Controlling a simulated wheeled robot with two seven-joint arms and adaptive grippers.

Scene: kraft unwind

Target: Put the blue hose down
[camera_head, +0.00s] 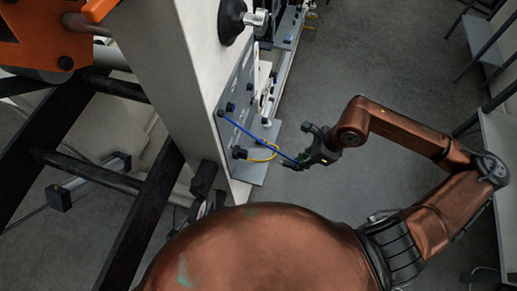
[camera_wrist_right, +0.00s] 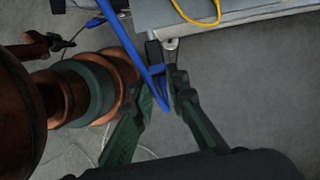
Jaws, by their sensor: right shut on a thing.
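The blue hose (camera_head: 259,138) runs from a fitting on the machine's side panel (camera_head: 236,98) down to my right gripper (camera_head: 296,164). In the right wrist view the hose (camera_wrist_right: 122,38) comes down from the top and bends between the fingers of my right gripper (camera_wrist_right: 162,82). The gripper is shut on the hose near its lower end and holds it beside the machine, above the floor. The fingers partly hide the held part. My left gripper is not in view.
A yellow hose (camera_head: 265,157) loops beside the panel over a grey plate (camera_head: 262,172). It also shows in the wrist view (camera_wrist_right: 190,14). Black frame bars (camera_head: 92,172) stand at left. Grey floor (camera_head: 375,70) is open to the right, with a table (camera_head: 497,150) at the right edge.

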